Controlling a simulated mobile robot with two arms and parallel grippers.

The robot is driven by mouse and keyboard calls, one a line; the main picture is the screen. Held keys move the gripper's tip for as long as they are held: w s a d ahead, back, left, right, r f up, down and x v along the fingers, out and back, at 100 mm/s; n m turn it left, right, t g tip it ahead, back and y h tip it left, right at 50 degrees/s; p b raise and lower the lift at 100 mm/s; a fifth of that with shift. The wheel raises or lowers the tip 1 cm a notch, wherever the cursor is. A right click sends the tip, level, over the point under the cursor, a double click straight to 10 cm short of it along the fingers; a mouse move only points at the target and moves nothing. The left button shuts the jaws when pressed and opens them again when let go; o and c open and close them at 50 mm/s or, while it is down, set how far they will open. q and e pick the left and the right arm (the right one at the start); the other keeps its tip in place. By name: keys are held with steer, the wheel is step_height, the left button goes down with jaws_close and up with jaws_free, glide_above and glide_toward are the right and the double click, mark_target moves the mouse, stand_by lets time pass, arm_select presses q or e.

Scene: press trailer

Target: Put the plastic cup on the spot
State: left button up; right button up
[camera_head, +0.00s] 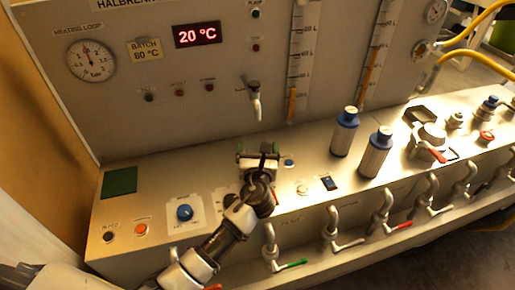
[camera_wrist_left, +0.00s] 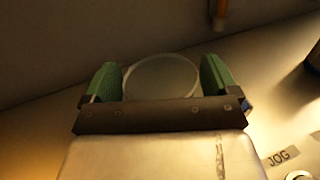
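My left gripper (camera_head: 257,152) is over the panel's bench, below the small tap (camera_head: 254,104). In the left wrist view its green fingers (camera_wrist_left: 160,80) stand either side of a round, clear plastic cup (camera_wrist_left: 160,76). The cup fills the gap and appears to touch both fingers. In the head view the cup is hard to make out between the fingers. A dark green square spot (camera_head: 119,181) lies flat and bare on the left end of the bench, to the left of my gripper. My right gripper is not in view.
A blue knob (camera_head: 184,212) stands between the green square and my arm. Two blue-capped bottles (camera_head: 344,132) (camera_head: 375,153) stand to the right. Valve pipes (camera_head: 333,230) line the front edge. The upright panel (camera_head: 110,100) closes off the back.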

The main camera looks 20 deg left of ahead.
arm_select(q)
steer(key=shift+o, duration=0.3)
steer(key=shift+r, duration=0.1)
steer(key=b+v, duration=0.1)
steer(key=v, duration=1.1)
stand_by(0.8)
